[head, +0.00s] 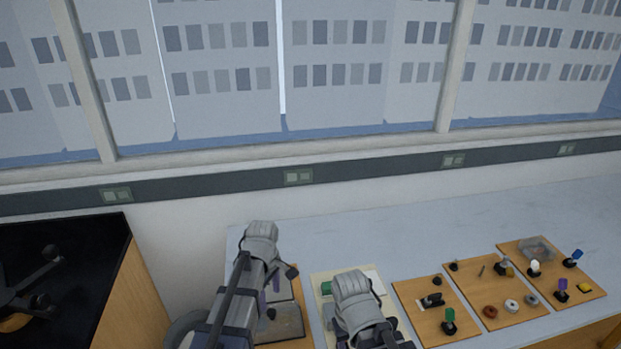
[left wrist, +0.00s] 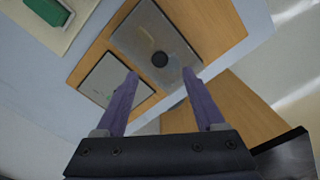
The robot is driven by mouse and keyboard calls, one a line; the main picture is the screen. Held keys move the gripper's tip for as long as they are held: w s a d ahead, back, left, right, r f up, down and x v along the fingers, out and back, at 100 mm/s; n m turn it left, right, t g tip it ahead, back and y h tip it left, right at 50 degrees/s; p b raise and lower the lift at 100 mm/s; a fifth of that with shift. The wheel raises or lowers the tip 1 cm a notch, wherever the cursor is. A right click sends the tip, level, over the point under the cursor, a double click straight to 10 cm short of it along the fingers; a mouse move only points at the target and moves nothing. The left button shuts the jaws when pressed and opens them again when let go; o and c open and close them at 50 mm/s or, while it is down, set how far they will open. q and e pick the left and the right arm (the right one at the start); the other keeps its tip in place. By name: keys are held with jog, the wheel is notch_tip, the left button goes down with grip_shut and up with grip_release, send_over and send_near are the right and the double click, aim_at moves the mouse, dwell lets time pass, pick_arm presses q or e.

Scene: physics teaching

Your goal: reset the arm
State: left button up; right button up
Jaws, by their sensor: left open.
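My left gripper (head: 269,297) is partly hidden behind its own arm in the head view. In the left wrist view its two purple fingers (left wrist: 160,74) are spread apart with nothing between them. They point at a wooden board (left wrist: 212,22) that bears a grey plate (left wrist: 128,35) with a dark round knob (left wrist: 160,59) and a paler flat panel (left wrist: 103,80). The fingers appear to be above the board, apart from it. My right arm shows at the lower middle of the head view, but its gripper is not visible.
Several wooden boards with small parts (head: 488,312) lie to the right on the pale table (head: 430,238). The table's back strip is clear. A black-topped desk (head: 90,250) stands at the left, and a window wall runs behind.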

pick_arm(q)
jog(key=s+d+f+m+b, duration=0.1)
jog(key=s+d+m, duration=0.4)
jog(key=s+m, duration=0.2)
jog(key=s+d+f+m+y+b, duration=0.1)
jog(key=s+d+m, duration=0.4)
jog(key=m, duration=0.5)
jog(key=shift+s+d+f+b, duration=0.2)
jog(key=shift+s+f+b, duration=0.4)
jog(key=shift+s, duration=0.5)
